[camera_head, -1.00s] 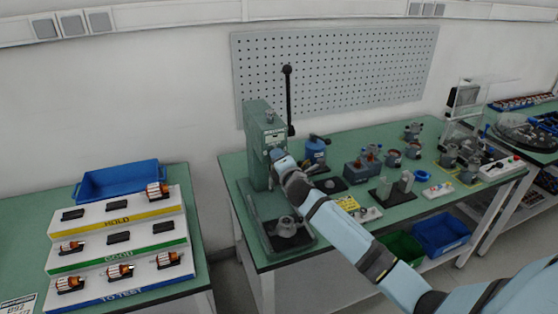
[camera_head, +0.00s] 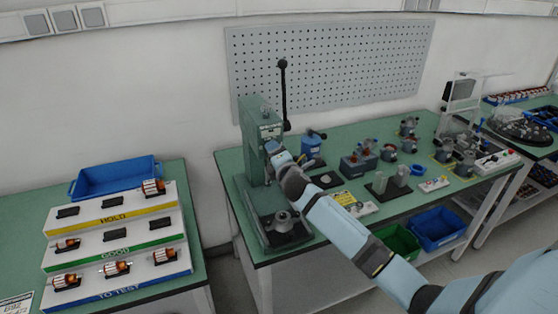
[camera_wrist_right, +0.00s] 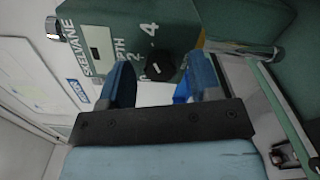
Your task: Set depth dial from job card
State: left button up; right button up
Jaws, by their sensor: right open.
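The green press (camera_head: 252,130) stands at the left end of the middle bench, with a black lever raised above it. In the right wrist view its face (camera_wrist_right: 125,25) carries the words STEELVANE and DEPTH, and the depth dial (camera_wrist_right: 160,67) is a black knob with a white mark beside printed numbers including 2 and 4. My right gripper (camera_head: 272,147) is at the press's front. In the wrist view its open fingers (camera_wrist_right: 161,72) appear on either side of the dial; contact cannot be told. A printed white card (camera_head: 16,304) lies at the lower left, too small to read. My left gripper is out of view.
A round metal part (camera_head: 284,218) sits on the press base. A blue device (camera_head: 312,143), a grey-blue block (camera_head: 357,165) and several pots stand to the right. The stepped rack (camera_head: 118,244) holds copper rotors on the left bench, before a blue bin (camera_head: 115,179).

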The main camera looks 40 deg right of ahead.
jog(key=b+v, duration=0.1)
jog(key=v, duration=1.2)
jog(key=shift+s+b, duration=0.3)
jog(key=shift+b, duration=0.05)
jog(key=shift+a, duration=0.15)
